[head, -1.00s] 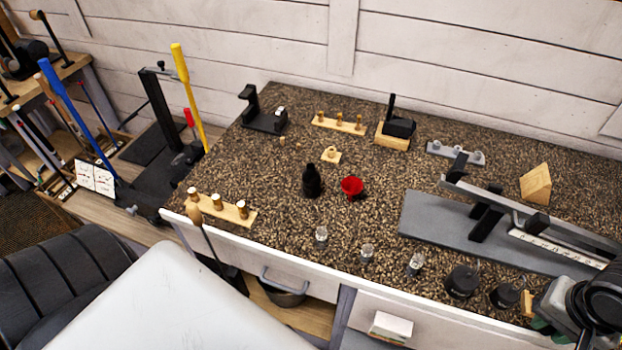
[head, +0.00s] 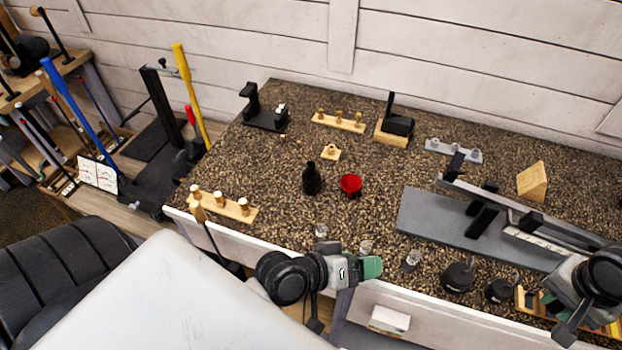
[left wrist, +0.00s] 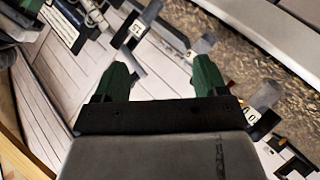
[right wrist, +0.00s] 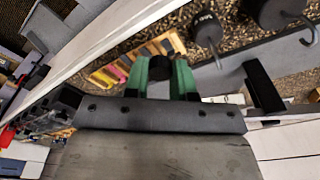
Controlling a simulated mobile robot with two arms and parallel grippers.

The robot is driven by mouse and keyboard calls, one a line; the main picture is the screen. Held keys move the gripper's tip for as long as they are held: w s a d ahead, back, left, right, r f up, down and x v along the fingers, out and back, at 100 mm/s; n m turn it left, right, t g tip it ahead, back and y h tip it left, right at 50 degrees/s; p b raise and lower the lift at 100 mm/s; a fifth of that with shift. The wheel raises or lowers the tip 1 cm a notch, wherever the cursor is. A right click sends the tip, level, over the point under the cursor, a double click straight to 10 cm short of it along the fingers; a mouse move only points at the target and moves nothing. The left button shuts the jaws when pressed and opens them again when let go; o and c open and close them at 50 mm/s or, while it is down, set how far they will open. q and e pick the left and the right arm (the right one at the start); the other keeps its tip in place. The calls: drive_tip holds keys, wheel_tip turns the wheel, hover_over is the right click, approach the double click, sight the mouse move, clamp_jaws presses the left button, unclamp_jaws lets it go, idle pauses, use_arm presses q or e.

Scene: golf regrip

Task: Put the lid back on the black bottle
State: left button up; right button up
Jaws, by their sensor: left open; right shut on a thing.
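The black bottle (head: 311,180) stands upright on the speckled bench in the head view, with a narrow neck at its top. My right gripper (right wrist: 160,74) is shut on a small black round piece (right wrist: 159,70), which looks like the lid; in the head view this gripper is at the far right front edge, well away from the bottle, and what it holds is hard to make out there. My left gripper (head: 371,268) is over the bench's front edge, in front of and below the bottle in the picture. In the left wrist view its green fingers (left wrist: 162,78) are apart and empty.
A red funnel (head: 351,187) stands just right of the bottle. Small clear jars (head: 411,260) and black containers (head: 458,277) line the front edge. A grey board with a metal rail (head: 430,225) fills the right side. The bench behind the bottle has some free room.

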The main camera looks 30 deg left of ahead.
drive_tip(key=shift+w, duration=0.1)
use_arm(q)
drive_tip(key=w+a+r+n+t+y, duration=0.35)
drive_tip(key=r+n+t, duration=0.2)
drive_tip(key=n, duration=0.45)
drive_tip(key=w+a+r+n+t+y, duration=0.25)
drive_tip(key=w+r+n+t, duration=0.3)
drive_tip(key=n, duration=0.45)
use_arm(e)
drive_tip(key=shift+d, duration=0.1)
drive_tip(key=shift+w, duration=0.1)
drive_tip(key=shift+w+d, duration=0.1)
drive_tip(key=shift+w, duration=0.05)
use_arm(q)
drive_tip(key=a+f+n+g+y, duration=0.2)
drive_tip(key=f+n+g+y, duration=0.1)
drive_tip(key=n, duration=0.4)
drive_tip(key=a+f+n+g+y, duration=0.3)
drive_tip(key=n+g+y, duration=0.1)
drive_tip(key=n, duration=0.3)
drive_tip(key=s+a+f+n+g+y, duration=0.1)
drive_tip(key=a+f+n+g+y, duration=0.1)
drive_tip(key=n+g, duration=0.3)
drive_tip(key=shift+a+f+n+y, duration=0.2)
drive_tip(key=shift+f+n+y, duration=0.2)
drive_tip(key=shift+n, duration=0.25)
drive_tip(key=shift+a+f+n+y, duration=0.2)
drive_tip(key=shift+f+n+y, duration=0.15)
drive_tip(key=shift+n, duration=0.3)
